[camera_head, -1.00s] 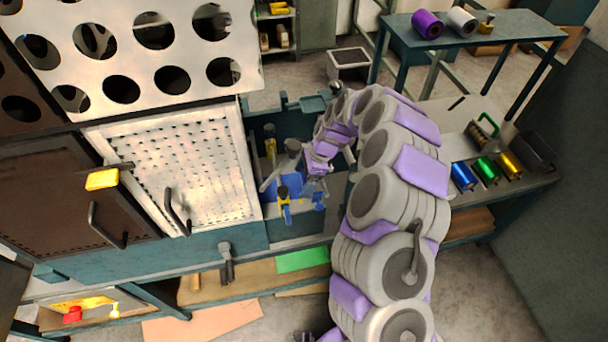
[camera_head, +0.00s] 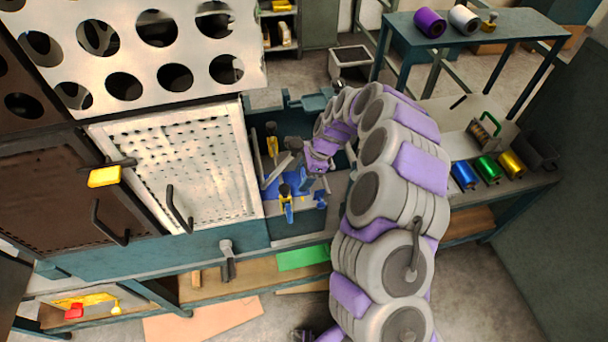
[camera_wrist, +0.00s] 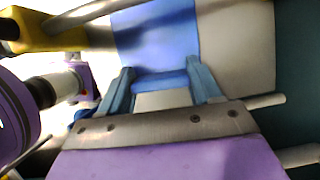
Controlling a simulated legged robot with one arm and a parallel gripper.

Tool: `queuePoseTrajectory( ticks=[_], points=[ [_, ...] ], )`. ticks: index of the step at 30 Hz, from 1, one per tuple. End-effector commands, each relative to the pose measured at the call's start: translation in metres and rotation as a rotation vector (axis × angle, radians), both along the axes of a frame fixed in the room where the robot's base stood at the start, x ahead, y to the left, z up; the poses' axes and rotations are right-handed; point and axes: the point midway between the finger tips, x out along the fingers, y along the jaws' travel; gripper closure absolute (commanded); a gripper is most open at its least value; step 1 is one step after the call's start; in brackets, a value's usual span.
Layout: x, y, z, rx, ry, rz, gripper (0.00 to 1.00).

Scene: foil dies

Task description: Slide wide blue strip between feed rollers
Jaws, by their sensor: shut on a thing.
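The wide blue strip (camera_wrist: 155,38) runs flat away from my gripper (camera_wrist: 162,82) in the wrist view. Its near edge lies between my two blue-grey fingers, which are shut on it. In the head view, my gripper (camera_head: 308,180) is low over the bench machine, and part of the blue strip (camera_head: 274,188) shows left of it. A metal bar (camera_wrist: 95,12) beside a yellow block (camera_wrist: 35,30) lies at the upper left of the wrist view. I cannot tell whether it is a feed roller, or whether the strip's far end is between rollers.
Yellow-topped clamps (camera_head: 271,140) and a blue-and-yellow tool (camera_head: 287,203) stand close around my gripper. A perforated panel (camera_head: 175,165) borders the left. Coloured foil rolls (camera_head: 487,169) sit on the bench at right. The floor at lower right is clear.

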Motion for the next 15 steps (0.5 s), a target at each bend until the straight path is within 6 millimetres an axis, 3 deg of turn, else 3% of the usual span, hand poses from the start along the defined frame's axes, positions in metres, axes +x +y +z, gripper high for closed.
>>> queuePoseTrajectory(
  ticks=[15],
  points=[
    [0.004,0.014,0.001,0.001,0.0,0.0,0.7]
  ],
)
